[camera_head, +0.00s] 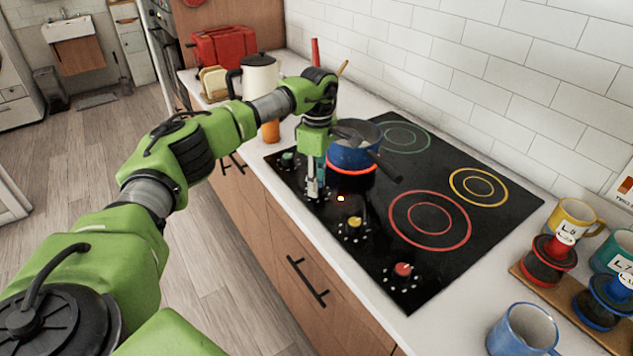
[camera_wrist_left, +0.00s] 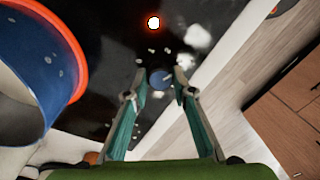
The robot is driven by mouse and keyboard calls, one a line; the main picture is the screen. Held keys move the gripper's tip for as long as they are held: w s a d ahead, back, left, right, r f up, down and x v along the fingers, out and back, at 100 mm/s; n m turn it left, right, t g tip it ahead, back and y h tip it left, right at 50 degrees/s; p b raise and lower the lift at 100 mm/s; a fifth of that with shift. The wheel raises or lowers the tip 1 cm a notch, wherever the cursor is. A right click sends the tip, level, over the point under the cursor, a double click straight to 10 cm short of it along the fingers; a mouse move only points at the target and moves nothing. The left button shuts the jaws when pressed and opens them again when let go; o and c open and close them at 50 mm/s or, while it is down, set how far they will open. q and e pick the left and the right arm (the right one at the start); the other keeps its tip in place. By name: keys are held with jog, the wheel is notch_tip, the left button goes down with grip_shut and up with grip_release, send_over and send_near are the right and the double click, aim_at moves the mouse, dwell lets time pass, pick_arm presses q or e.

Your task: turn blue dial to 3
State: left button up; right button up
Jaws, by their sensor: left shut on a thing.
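The blue dial (camera_wrist_left: 160,79) sits on the black cooktop (camera_wrist_left: 100,30) and shows in the left wrist view between my left fingertips. My left gripper (camera_head: 314,190) points down at the cooktop's front edge and is shut on the blue dial; its fingers (camera_wrist_left: 160,94) also show in the left wrist view. In the head view the gripper mostly hides the dial. White marks ring the dial, but I cannot read its setting. An orange-white light (camera_head: 340,198) glows near it. My right gripper is not in view.
A blue pot (camera_head: 352,156) stands on a glowing red ring just right of my left gripper. Green, yellow (camera_head: 355,222) and red (camera_head: 403,269) dials line the same edge. A white kettle (camera_head: 259,76) stands behind my arm; mugs (camera_head: 523,330) stand at right.

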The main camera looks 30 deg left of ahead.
pick_arm(q)
jog(key=o, duration=1.1)
jog(key=shift+r, duration=0.1)
jog(key=r, duration=1.2)
jog(key=shift+w, duration=0.3)
jog(key=shift+f, duration=0.1)
